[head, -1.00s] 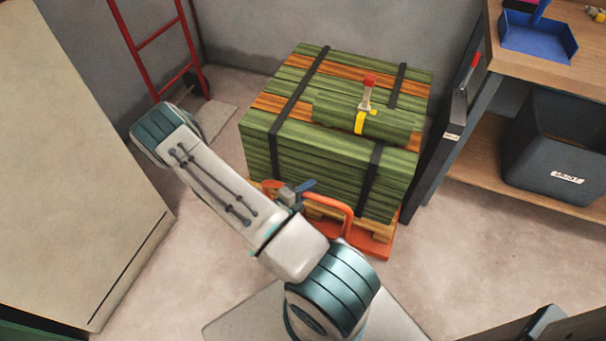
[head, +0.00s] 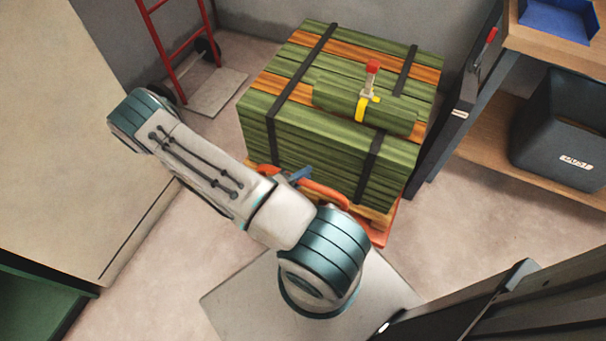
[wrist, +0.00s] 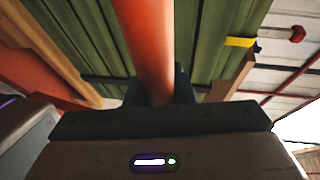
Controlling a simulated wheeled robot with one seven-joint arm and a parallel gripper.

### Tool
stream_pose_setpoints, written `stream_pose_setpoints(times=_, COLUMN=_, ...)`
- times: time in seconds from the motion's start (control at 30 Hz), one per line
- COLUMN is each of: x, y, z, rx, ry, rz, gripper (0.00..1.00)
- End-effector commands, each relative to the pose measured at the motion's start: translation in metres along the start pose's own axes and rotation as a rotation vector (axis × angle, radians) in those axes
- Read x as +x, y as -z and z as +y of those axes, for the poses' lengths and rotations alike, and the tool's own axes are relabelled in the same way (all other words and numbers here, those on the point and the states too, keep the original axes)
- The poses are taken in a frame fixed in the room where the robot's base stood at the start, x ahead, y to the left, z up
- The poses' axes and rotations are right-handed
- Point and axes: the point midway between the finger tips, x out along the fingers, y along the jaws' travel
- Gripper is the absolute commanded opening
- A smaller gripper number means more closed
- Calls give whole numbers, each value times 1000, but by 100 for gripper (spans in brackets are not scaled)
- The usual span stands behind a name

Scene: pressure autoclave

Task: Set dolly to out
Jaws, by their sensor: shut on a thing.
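The dolly (head: 379,238) is a low orange frame under a pallet, with an orange loop handle (head: 327,191) at its near side. It carries a strapped stack of green and orange-brown boards (head: 330,150). My gripper (head: 290,176) is at the left part of the handle, partly hidden behind my arm. In the wrist view the orange handle bar (wrist: 148,45) runs down between the fingers of my gripper (wrist: 160,90), which is shut on it.
A red hand truck (head: 180,50) stands at the back left wall. A pale cabinet (head: 75,130) fills the left side. At right are a wooden bench with a dark bin (head: 560,130) on its lower shelf, and a dark panel (head: 460,110) close beside the stack. Dark structure occupies the lower right.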

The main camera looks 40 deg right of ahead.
Motion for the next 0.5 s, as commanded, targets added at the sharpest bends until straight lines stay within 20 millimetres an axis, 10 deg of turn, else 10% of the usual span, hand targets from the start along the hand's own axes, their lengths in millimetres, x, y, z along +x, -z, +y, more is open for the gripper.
stream_pose_setpoints(times=0.07, x=-1, y=0, z=0, rx=1, ry=-1, rz=-1, gripper=0)
stream_pose_setpoints(times=0.1, x=-1, y=0, z=0, rx=1, ry=-1, rz=-1, gripper=33)
stream_pose_setpoints(times=0.13, x=0, y=0, z=0, rx=1, ry=-1, rz=-1, gripper=41)
stream_pose_setpoints(times=0.5, x=-4, y=-1, z=0, rx=1, ry=-1, rz=-2, gripper=43)
